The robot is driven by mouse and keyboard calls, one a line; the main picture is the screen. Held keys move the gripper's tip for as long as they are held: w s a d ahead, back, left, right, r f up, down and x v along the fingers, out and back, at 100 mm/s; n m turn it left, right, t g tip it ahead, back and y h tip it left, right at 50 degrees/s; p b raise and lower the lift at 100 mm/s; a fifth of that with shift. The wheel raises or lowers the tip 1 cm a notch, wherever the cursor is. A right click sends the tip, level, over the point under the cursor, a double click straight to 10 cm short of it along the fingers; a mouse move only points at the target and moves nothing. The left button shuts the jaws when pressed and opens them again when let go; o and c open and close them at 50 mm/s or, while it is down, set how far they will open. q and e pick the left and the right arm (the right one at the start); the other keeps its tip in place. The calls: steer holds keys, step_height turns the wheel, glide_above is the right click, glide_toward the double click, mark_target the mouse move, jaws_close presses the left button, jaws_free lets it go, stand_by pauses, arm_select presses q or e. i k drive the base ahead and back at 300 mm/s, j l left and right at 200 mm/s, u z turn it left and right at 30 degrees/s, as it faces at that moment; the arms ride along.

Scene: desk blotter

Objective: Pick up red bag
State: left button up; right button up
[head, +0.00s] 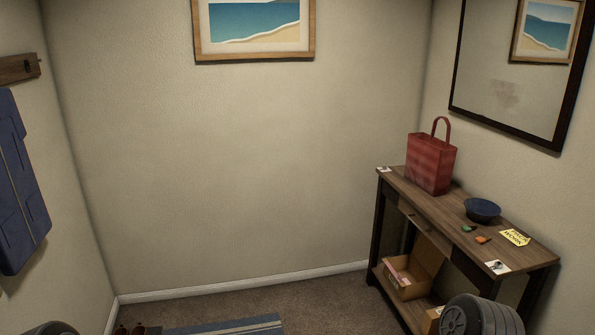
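The red bag (430,165) stands upright on the far end of a wooden console table (455,212) at the right, near the corner of the room. Its single visible loop handle (442,131) points up above the bag. The bag is fully in view and nothing touches it except the table top. Neither of my grippers is in view. Only rounded grey parts of my own arms show at the bottom left and bottom right edges.
On the table are a dark blue bowl (482,210), a yellow note (515,238), small green and orange items (482,239) and white cards. An open cardboard box (411,273) sits on the lower shelf. A mirror (520,75) hangs above the table.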

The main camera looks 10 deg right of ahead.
mark_target(430, 161)
steer(key=i+j+z, duration=0.2)
steer(key=i, duration=0.25)
steer(key=i+z, duration=0.25)
steer(key=i, duration=0.25)
steer(key=i+j+z, duration=0.2)
steer(key=i, duration=0.25)
steer(key=i+j+z, duration=0.15)
steer(key=i+z, duration=0.15)
steer(key=z, duration=0.2)
steer(key=i+j+z, duration=0.25)
steer(key=z, duration=0.2)
steer(key=i+j+z, duration=0.3)
steer(key=z, duration=0.2)
steer(key=i+j+z, duration=0.1)
steer(key=j+z, duration=0.4)
steer(key=i+j+z, duration=0.1)
steer(key=j+z, duration=0.65)
steer(key=j, duration=0.15)
steer(key=i, duration=0.05)
